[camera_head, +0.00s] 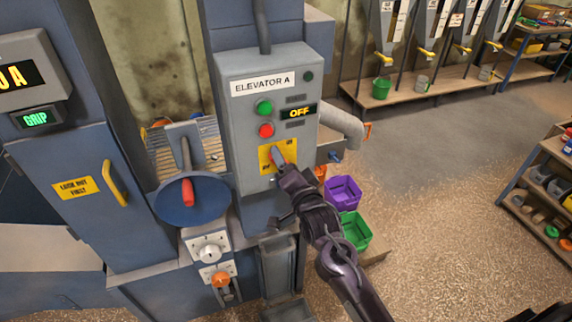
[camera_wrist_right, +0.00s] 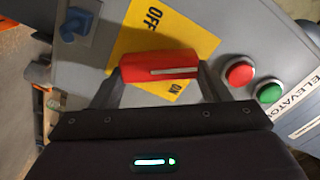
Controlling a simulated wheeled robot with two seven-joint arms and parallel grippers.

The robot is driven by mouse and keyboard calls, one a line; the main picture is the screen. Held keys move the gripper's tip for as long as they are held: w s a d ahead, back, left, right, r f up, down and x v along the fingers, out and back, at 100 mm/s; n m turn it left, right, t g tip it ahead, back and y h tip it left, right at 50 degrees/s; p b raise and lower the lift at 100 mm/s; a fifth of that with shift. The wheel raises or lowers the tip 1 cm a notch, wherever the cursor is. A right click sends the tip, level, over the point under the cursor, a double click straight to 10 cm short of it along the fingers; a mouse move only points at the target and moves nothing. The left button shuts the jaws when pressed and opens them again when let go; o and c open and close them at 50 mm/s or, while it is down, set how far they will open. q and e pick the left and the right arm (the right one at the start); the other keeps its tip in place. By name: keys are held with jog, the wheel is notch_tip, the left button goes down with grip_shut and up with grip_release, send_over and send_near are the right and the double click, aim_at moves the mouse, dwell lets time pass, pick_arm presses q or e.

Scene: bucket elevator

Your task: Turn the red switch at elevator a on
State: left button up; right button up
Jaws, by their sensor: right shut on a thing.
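The elevator A control box (camera_head: 235,70) is grey, with an "ELEVATOR A" label and a display (camera_head: 299,112) reading "OFF". Its red switch (camera_head: 277,155) sits on a yellow plate (camera_head: 266,161) low on the box. In the right wrist view the red switch (camera_wrist_right: 158,66) lies across the yellow plate (camera_wrist_right: 190,35), which is marked OFF and ON. My right gripper (camera_head: 283,168) is at the switch, its two fingers (camera_wrist_right: 160,88) shut on the switch's ends. My left gripper is not in view.
Green (camera_head: 264,107) and red (camera_head: 266,130) buttons sit above the switch. A blue knob (camera_wrist_right: 78,22) is beside the plate. A red-handled lever (camera_head: 187,190) stands left of the box. Purple (camera_head: 343,192) and green (camera_head: 355,230) bins stand on the right, with open floor beyond.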

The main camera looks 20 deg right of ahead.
jog(key=m, duration=0.4)
jog(key=shift+d+f+m, duration=0.1)
jog(key=shift+f+m, duration=0.15)
jog(key=shift+m, duration=0.15)
dwell(0.4)
jog(key=o, duration=1)
jog(key=s+b, duration=0.3)
jog(key=s, duration=0.4)
jog(key=shift+s+d, duration=0.1)
jog(key=shift+s, duration=0.25)
